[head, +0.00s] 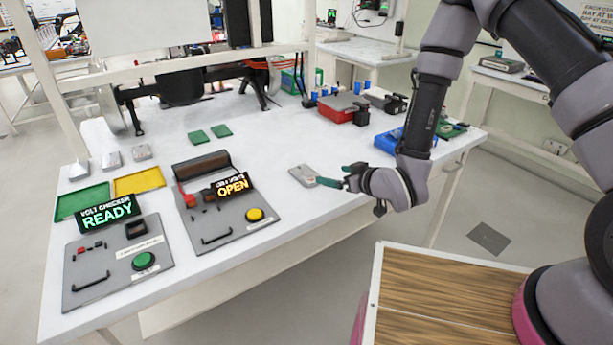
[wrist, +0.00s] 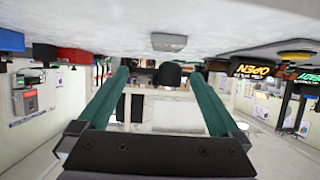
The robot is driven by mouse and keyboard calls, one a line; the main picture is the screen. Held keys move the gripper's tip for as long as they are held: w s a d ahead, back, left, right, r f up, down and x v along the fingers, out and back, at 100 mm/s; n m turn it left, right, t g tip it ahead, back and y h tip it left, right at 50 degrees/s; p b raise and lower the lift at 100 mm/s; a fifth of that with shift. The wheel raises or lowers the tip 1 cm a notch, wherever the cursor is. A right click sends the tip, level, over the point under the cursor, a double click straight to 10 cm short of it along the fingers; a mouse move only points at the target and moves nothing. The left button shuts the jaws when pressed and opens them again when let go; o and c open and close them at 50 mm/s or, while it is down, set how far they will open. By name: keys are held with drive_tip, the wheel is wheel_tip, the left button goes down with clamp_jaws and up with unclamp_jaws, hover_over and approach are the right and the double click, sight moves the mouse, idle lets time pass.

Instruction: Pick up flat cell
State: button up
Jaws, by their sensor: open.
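A flat grey rectangular piece, which looks like the flat cell (head: 304,175), lies on the white bench (head: 270,208) near its front edge. My gripper (head: 339,176), with green fingers, is just right of it in the head view, low near the bench top. In the wrist view, which appears upside down, the cell (wrist: 168,42) lies beyond the fingertips, roughly centred between them. My gripper (wrist: 159,76) is open and nothing is between its fingers. Whether a fingertip touches the cell cannot be told.
Left of the cell stand a panel reading OPEN (head: 222,225) and a volt checker reading READY (head: 118,260). Several small silver blocks (head: 112,160) and two green squares (head: 197,138) lie further left. A red box (head: 340,108) and a blue bin (head: 388,141) are behind the arm.

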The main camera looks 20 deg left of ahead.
sight(307, 173)
drive_tip(key=shift+s+a+f+y, duration=0.3)
drive_tip(key=shift+s+f, duration=0.2)
drive_tip(key=shift+a+f, duration=0.2)
drive_tip(key=shift+a, duration=0.15)
drive_tip(key=x, duration=0.3)
drive_tip(key=shift+w+a+f, duration=0.15)
drive_tip(key=shift+w+a, duration=0.05)
drive_tip(key=shift+a, duration=0.15)
drive_tip(key=shift+w+d+x, duration=0.1)
drive_tip(key=shift+x, duration=1.45)
drive_tip(key=shift+w+d+x, duration=0.1)
drive_tip(key=shift+x, duration=1.5)
drive_tip(key=shift+f, duration=0.1)
drive_tip(key=c, duration=1.5)
